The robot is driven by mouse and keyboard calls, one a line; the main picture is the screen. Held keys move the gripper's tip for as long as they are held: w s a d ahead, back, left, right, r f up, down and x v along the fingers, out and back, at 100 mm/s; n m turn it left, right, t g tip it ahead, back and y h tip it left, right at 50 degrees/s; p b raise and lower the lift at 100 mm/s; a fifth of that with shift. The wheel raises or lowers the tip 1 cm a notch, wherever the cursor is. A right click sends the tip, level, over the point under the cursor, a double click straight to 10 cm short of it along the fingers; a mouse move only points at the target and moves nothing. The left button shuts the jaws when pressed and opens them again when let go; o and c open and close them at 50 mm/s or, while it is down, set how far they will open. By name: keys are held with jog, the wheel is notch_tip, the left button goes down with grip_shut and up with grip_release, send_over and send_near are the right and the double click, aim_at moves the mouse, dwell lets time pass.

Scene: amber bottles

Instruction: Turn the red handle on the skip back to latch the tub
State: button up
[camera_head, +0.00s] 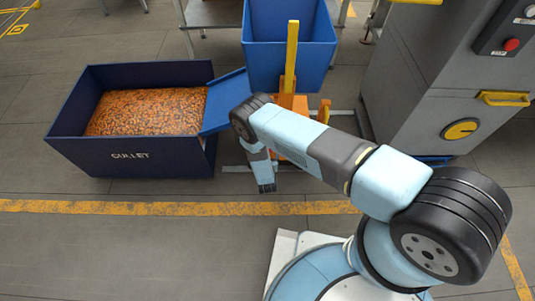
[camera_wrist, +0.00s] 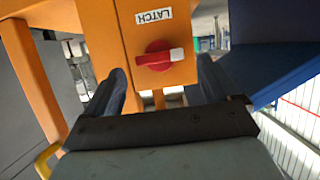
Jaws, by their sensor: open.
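The red handle (camera_wrist: 160,58) is a round red knob with a grip bar and a white tip. It sits on an orange box (camera_wrist: 122,38) below a LATCH label (camera_wrist: 153,15), which reads upside down in the wrist view. The bar lies nearly level, with its white tip to the right. My gripper (camera_wrist: 163,78) is open, with one dark finger at each side of the knob and a gap to both. In the head view the handle is hidden, and my arm covers part of the orange stand (camera_head: 297,103). The blue tub (camera_head: 290,57) stands upright above the stand.
A dark blue bin marked CULLET (camera_head: 130,157), full of amber pieces, stands left, with a blue chute (camera_head: 226,100) at its right side. A yellow lever (camera_head: 291,55) rises before the tub. A grey machine (camera_head: 430,90) stands right. The floor in front is clear.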

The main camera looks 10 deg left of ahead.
jog(key=shift+x, duration=1)
jog(key=shift+c, duration=0.3)
jog(key=c, duration=1)
